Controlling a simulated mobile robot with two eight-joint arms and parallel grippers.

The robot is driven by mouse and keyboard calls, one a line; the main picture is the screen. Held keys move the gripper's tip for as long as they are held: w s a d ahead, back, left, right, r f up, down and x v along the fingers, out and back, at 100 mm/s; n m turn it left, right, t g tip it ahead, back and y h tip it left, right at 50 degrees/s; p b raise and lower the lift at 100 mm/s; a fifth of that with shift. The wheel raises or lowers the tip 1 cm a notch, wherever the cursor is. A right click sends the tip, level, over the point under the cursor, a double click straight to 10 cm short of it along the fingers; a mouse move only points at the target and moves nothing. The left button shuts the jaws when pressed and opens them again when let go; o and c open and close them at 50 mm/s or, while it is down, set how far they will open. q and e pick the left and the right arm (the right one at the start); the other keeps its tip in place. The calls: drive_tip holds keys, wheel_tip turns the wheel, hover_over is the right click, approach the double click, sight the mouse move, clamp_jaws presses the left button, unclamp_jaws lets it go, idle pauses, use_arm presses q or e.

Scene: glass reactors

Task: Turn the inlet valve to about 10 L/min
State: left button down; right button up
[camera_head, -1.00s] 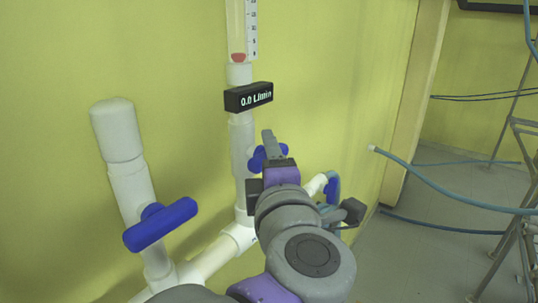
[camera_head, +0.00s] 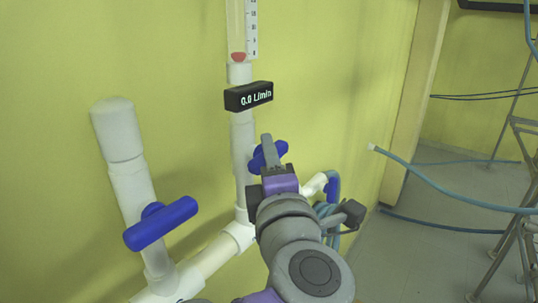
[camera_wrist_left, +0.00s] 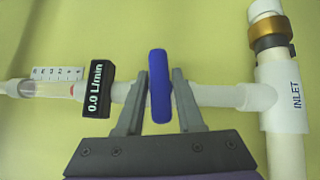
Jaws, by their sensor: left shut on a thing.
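The blue inlet valve handle (camera_head: 281,148) sits on the white vertical pipe below the flow meter. It shows upright in the left wrist view (camera_wrist_left: 160,85). My left gripper (camera_head: 268,146) is at this handle, with one finger on each side of it, and is shut on it. The fingers also show in the left wrist view (camera_wrist_left: 160,80). The black display (camera_head: 249,96) above reads 0.0 L/min, and the red float (camera_head: 238,57) rests low in the clear tube. The "INLET" label (camera_wrist_left: 297,95) is on a pipe in the left wrist view. My right gripper is not in view.
A second blue valve handle (camera_head: 160,223) is on the capped white pipe (camera_head: 117,135) at the left. Teal hoses (camera_head: 440,187) cross the right side near a metal stand (camera_head: 515,210). The yellow wall (camera_head: 60,60) stands close behind the pipes.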

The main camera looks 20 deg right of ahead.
use_arm(q)
drive_tip(key=n+t, duration=0.2)
drive_tip(key=n+t+y, duration=0.1)
drive_tip(key=n, duration=0.1)
drive_tip(key=shift+n+t+y, duration=0.3)
drive_tip(key=shift+n+t, duration=0.1)
drive_tip(key=shift+n+t+y+p, duration=0.2)
drive_tip(key=shift+n+t+y, duration=0.35)
drive_tip(key=shift+n+y, duration=0.7)
drive_tip(key=shift+n+t+y+p, duration=0.15)
drive_tip(key=shift+n+t+y, duration=0.45)
drive_tip(key=shift+n, duration=1.15)
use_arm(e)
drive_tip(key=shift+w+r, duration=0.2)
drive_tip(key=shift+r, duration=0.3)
use_arm(q)
drive_tip(key=shift+y, duration=0.35)
drive_tip(key=c, duration=0.7)
unclamp_jaws()
drive_tip(key=b+v, duration=0.2)
drive_tip(key=v, duration=0.8)
drive_tip(key=shift+s+f, duration=0.25)
drive_tip(key=shift+s, duration=0.1)
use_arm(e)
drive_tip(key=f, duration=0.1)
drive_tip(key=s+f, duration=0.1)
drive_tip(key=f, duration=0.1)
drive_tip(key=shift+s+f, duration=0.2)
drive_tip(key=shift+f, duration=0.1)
